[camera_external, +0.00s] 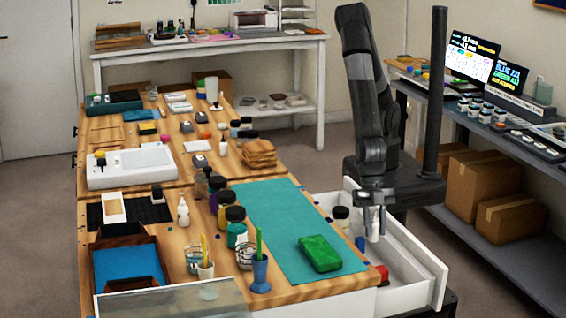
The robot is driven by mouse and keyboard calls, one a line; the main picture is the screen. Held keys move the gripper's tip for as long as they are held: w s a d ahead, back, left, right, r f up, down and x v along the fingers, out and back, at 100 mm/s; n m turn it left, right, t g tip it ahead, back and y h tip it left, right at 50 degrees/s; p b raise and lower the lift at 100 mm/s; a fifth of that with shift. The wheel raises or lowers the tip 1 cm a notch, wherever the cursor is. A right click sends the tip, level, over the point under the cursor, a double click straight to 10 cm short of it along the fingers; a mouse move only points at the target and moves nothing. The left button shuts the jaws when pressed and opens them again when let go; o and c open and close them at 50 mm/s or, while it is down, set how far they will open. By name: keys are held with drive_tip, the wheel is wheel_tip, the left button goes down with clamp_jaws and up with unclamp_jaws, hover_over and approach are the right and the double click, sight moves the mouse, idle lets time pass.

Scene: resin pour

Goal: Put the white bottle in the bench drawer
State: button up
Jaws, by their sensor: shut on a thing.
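My gripper (370,232) points down over the open bench drawer (432,264) at the right side of the bench. It is shut on a white bottle (375,222), which is small and partly hidden by the fingers. The bottle looks upright, at or just above the drawer's opening; I cannot tell whether it touches the drawer floor. The drawer is white and pulled out. A red thing (382,273) and a blue thing (360,243) show at its bench side. Another white bottle (183,210) stands on the bench at the left.
A teal mat (275,222) with a green block (319,254) covers the bench beside the drawer. A dark-lidded jar (341,220) is close left of my gripper. Several jars line the mat's left side. A shelf unit (470,125) with cardboard boxes (480,180) stands at right.

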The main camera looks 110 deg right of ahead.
drive_tip(key=shift+f, duration=4.8)
drive_tip(key=shift+f, duration=0.15)
drive_tip(key=o, duration=0.9)
drive_tip(key=shift+o, duration=0.2)
drive_tip(key=v, duration=1.2)
